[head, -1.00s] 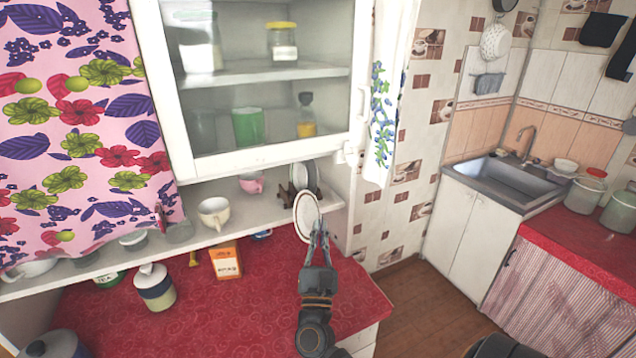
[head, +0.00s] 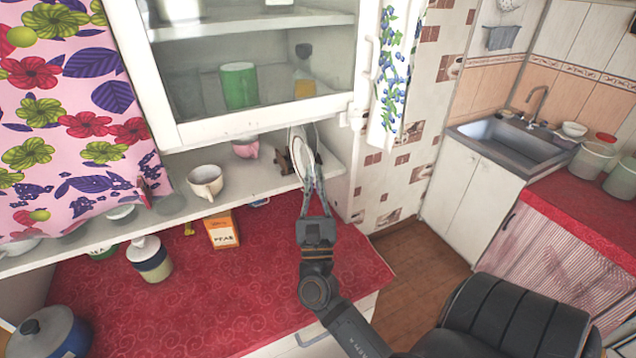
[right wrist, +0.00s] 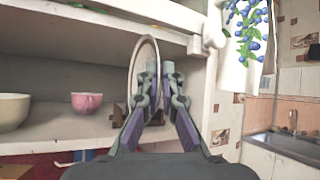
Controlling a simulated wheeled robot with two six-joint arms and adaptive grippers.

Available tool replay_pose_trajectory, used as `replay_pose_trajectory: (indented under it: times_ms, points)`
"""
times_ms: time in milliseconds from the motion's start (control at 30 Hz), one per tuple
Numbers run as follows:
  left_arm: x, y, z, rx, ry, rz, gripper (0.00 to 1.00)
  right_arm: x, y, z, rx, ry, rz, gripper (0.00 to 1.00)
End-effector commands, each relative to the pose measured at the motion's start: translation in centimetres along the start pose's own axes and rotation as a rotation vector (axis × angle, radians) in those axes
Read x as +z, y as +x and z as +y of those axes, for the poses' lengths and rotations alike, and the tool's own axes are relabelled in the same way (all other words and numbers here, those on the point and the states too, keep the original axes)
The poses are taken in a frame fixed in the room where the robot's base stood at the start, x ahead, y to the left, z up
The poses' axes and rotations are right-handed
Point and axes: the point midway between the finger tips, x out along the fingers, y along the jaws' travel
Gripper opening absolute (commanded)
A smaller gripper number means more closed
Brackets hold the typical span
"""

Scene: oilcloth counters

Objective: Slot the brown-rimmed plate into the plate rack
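The brown-rimmed plate (head: 301,150) stands upright, seen nearly edge-on, at the right end of the open shelf. My right gripper (head: 314,178) is shut on its edge. The plate also shows in the right wrist view (right wrist: 146,62), rising past the fingertips (right wrist: 160,85). The dark brown plate rack (head: 283,162) is right beside the plate; part of it shows in the right wrist view (right wrist: 118,114). The plate and fingers hide much of the rack, and I cannot tell whether the plate sits in a slot. My left gripper is not in view.
On the shelf, a pink cup (head: 245,148) and a cream cup (head: 206,181) stand left of the rack. The glass cabinet (head: 250,130) hangs low over it, with a side wall to the right. An orange box (head: 222,230) and a jar (head: 150,260) stand on the red counter.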

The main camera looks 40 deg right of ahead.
Motion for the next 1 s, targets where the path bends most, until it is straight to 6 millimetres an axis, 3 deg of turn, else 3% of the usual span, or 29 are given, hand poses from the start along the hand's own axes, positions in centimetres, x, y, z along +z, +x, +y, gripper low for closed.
replay_pose_trajectory:
  times_ms: [1000]
  points:
    - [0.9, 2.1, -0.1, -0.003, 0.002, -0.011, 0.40, -5.0, 5.6, 3.7, -0.001, 0.001, -0.002, 0.00]
